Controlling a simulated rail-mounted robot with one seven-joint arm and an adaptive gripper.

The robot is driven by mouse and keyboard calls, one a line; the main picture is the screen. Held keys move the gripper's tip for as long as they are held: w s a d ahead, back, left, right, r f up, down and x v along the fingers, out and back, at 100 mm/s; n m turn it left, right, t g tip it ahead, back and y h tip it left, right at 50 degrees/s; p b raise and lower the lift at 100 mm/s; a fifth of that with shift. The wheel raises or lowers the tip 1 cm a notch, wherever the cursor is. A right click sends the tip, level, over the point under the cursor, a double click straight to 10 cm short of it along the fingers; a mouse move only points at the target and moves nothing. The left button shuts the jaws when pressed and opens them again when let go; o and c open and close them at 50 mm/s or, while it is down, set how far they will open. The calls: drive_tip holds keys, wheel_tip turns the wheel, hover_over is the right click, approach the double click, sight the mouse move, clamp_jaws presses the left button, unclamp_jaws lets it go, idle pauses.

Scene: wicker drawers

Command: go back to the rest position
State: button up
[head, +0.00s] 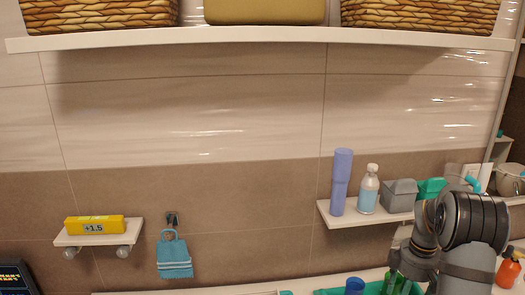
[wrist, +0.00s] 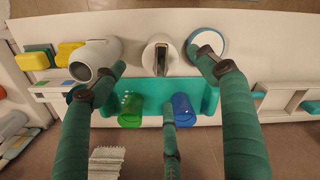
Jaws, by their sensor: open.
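My gripper (wrist: 163,76) shows in the wrist view with its teal-wrapped fingers spread wide and nothing held between them. It is above a white counter (wrist: 270,45). A teal tray (wrist: 210,97) with a green cup (wrist: 130,112) and a blue cup (wrist: 184,112) lies below the fingers. In the head view my arm is at the lower right, in front of part of the right shelf. The fingers cannot be made out clearly there.
A white cup (wrist: 88,62), a metal-topped fixture (wrist: 160,52) and a round white dish (wrist: 207,40) stand close to the fingers. Baskets (head: 425,15) sit on the upper shelf (head: 270,36).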

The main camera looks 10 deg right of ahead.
wheel_tip(320, 180, down, 7)
drive_tip(key=shift+f, duration=0.2)
drive_tip(key=shift+r+p, duration=0.4)
drive_tip(key=shift+f, duration=0.1)
